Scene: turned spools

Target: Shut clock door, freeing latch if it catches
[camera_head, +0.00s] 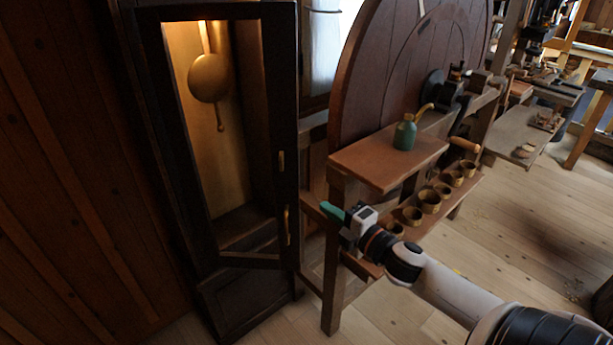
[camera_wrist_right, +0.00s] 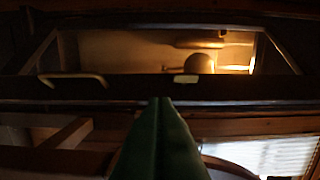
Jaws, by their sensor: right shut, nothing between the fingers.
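The tall dark clock case (camera_head: 230,300) stands at the left. Its framed door (camera_head: 278,90) has a brass handle (camera_head: 286,226) and a small pale latch piece (camera_head: 281,161) on its right stile. The handle (camera_wrist_right: 72,77) and latch piece (camera_wrist_right: 186,78) also show in the right wrist view. The door looks slightly ajar, but the gap is unclear. A brass pendulum (camera_head: 209,78) hangs inside. My right gripper (camera_head: 331,211), with green fingers, is shut and empty. It is right of the handle, pointing at the door, apparently not touching. My left gripper is out of view.
A wooden bench (camera_head: 385,160) with a green oil can (camera_head: 405,133) stands right of the clock. A big wooden wheel (camera_head: 375,70) rises behind. Open floor (camera_head: 535,235) lies to the right.

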